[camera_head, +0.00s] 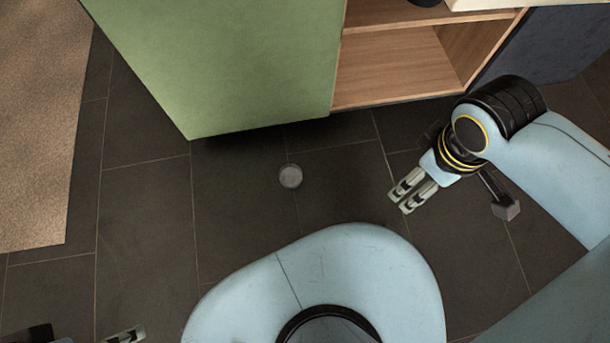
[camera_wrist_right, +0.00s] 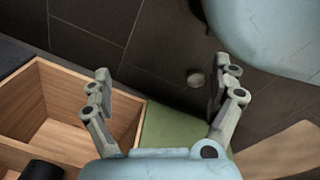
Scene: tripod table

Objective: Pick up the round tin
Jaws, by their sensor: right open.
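The round tin (camera_head: 290,176) is a small grey disc on the dark tiled floor, in front of the green cabinet. It also shows in the right wrist view (camera_wrist_right: 195,79), beyond my right gripper and close to its right finger in the picture. My right gripper (camera_head: 398,201) is to the right of the tin in the head view, apart from it. In the right wrist view the two fingers are spread with nothing between them. Of my left gripper, only a fingertip piece (camera_head: 125,334) shows at the bottom left edge. Its jaws cannot be judged.
A green cabinet (camera_head: 230,60) with an open wooden compartment (camera_head: 395,65) stands at the top. A tan rug (camera_head: 40,120) lies at the left. My rounded blue base is below the tin. The floor around the tin is clear.

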